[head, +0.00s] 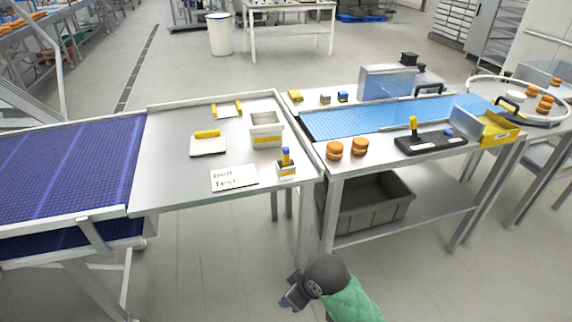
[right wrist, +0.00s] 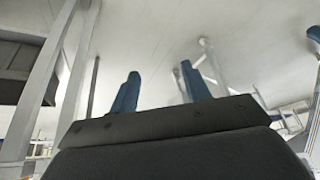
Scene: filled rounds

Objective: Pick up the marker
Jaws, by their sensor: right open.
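A blue-and-yellow upright piece that looks like the marker (head: 286,157) stands in a small white holder with a yellow band (head: 287,170), near the front right corner of the left steel table. My right gripper (head: 284,302) is low in front of the tables, well below and apart from the marker. In the right wrist view, its two blue fingers (right wrist: 158,88) are spread with nothing between them. The marker does not show in that view. My left gripper is in no view.
A handwritten card (head: 234,178) lies left of the holder, and a white bin (head: 265,132) stands behind it. A pad with a yellow piece (head: 208,147) lies farther left. Table legs and a grey crate (head: 366,207) under the right table are near my right arm.

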